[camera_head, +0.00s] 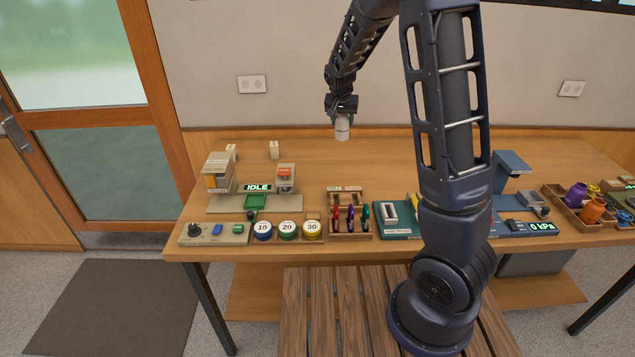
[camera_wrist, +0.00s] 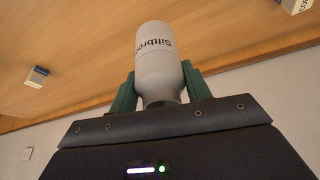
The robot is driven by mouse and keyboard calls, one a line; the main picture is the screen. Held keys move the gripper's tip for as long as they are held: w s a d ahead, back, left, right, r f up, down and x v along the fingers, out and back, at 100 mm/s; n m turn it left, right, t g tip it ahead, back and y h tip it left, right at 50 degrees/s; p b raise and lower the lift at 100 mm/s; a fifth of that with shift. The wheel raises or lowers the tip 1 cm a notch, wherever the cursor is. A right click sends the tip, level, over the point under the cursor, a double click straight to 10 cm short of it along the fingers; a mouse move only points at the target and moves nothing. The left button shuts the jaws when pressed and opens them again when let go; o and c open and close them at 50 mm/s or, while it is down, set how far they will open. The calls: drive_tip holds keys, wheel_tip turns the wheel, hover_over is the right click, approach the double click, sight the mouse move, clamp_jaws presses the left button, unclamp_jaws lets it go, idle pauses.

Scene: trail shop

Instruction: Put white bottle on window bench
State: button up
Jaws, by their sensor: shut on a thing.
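The white bottle (camera_wrist: 160,60) is between the green fingers of my gripper (camera_wrist: 158,92) in the wrist view, with dark lettering on its side. In the head view the bottle (camera_head: 342,130) hangs below my gripper (camera_head: 342,116), over the back part of the wooden workbench (camera_head: 390,160). The gripper is shut on it. Whether the bottle's base touches the bench top I cannot tell. A slatted wooden bench (camera_head: 335,310) stands in front of the workbench; I cannot tell if it is the window bench.
Along the workbench's front edge are a control box (camera_head: 214,233), round numbered pots (camera_head: 287,230), a pen rack (camera_head: 348,218) and a teal device (camera_head: 397,216). Wooden trays with small jars (camera_head: 592,210) stand at the right. The workbench's back middle is mostly clear.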

drive_tip(key=s+a+r, duration=0.6)
drive_tip(key=s+a, duration=0.3)
drive_tip(key=s, duration=0.1)
wheel_tip(320, 180, down, 20)
drive_tip(key=shift+f, duration=0.2)
idle(0.4)
drive_tip(key=shift+f, duration=0.1)
drive_tip(key=o, duration=1.1)
drive_tip(key=shift+a, duration=0.1)
drive_tip(key=d+v, duration=0.1)
drive_tip(key=v, duration=1.1)
drive_tip(key=shift+a, duration=0.3)
